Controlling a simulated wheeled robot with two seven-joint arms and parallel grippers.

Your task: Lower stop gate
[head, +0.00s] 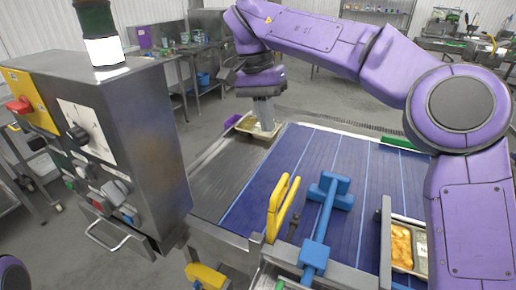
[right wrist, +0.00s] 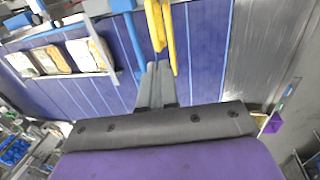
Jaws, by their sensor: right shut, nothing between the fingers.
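A yellow upright handle (head: 279,208) stands at the near edge of the blue conveyor; it also shows in the right wrist view (right wrist: 168,35). Beside it is a blue bar (head: 317,240) with a crosspiece at its far end, seen also in the right wrist view (right wrist: 134,42). I cannot tell which of these belongs to the stop gate. My right gripper (head: 266,126) is shut and empty, pointing down at the conveyor's far left, apart from the handle and bar. Its closed fingers (right wrist: 155,84) show in the right wrist view. My left gripper is out of view.
A metal control box (head: 150,140) with a red knob (head: 19,105) stands at the left. Filled trays (head: 422,247) sit at the right, partly behind my right arm. A tray (head: 240,126) lies near the right gripper. The blue belt (head: 300,150) is largely clear.

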